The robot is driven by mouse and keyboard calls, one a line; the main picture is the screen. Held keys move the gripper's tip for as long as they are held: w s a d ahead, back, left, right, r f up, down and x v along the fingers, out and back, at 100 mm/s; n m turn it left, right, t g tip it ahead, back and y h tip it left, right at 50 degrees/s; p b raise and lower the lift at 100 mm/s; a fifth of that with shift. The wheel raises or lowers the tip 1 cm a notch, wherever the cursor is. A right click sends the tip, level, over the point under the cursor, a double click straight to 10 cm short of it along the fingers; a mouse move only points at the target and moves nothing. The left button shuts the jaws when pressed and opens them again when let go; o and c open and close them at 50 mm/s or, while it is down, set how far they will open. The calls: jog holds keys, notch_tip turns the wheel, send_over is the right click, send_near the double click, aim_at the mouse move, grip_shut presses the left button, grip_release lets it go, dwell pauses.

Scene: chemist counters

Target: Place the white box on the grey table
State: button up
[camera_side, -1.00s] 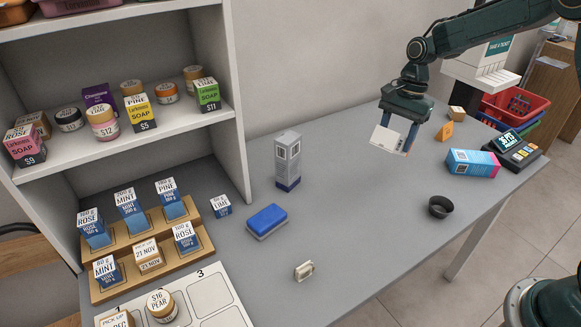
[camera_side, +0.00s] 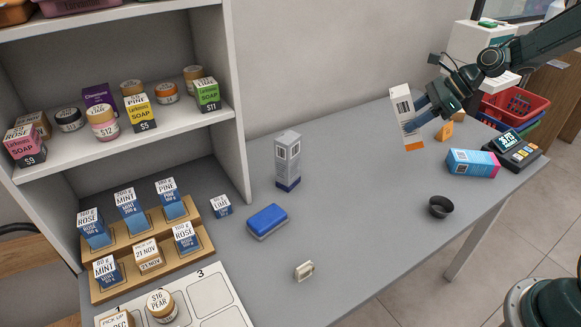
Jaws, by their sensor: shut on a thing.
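The white box (camera_side: 404,110) is held in the air above the back right part of the grey table (camera_side: 345,220). It has a barcode label on its face and an orange band at its lower end. It stands nearly upright, slightly tilted. My gripper (camera_side: 420,112) comes in from the right and is shut on the box. The fingers are partly hidden behind the box.
A grey-and-blue carton (camera_side: 288,162), a blue sponge-like block (camera_side: 267,221), a small beige item (camera_side: 304,271) and a black bowl (camera_side: 440,207) stand on the table. A blue-pink box (camera_side: 472,163) and a card terminal (camera_side: 514,150) are at right. The table's middle is clear.

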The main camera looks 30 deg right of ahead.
jog(key=d+m+t, duration=0.1)
jog(key=d+r+m+t+h, duration=0.1)
jog(key=m, duration=0.1)
jog(key=d+r+m+t, duration=0.1)
jog(key=t, duration=0.1)
jog(key=shift+s+r+m+h, duration=0.1)
jog(key=shift+s+m+h, duration=0.2)
jog(key=s+d+r+m+t+h, duration=0.1)
jog(key=d+r+m+t+h, duration=0.2)
jog(key=d+m+t+h, duration=0.1)
jog(key=shift+s+d+r+m, duration=0.15)
jog(key=shift+d+r+m, duration=0.15)
jog(key=shift+d+m, duration=0.1)
notch_tip(320, 180, down, 16)
jog(key=shift+f, duration=0.2)
dwell(0.5)
jog(key=shift+f, duration=0.1)
jog(key=shift+f, duration=1.7)
jog(key=shift+f, duration=0.1)
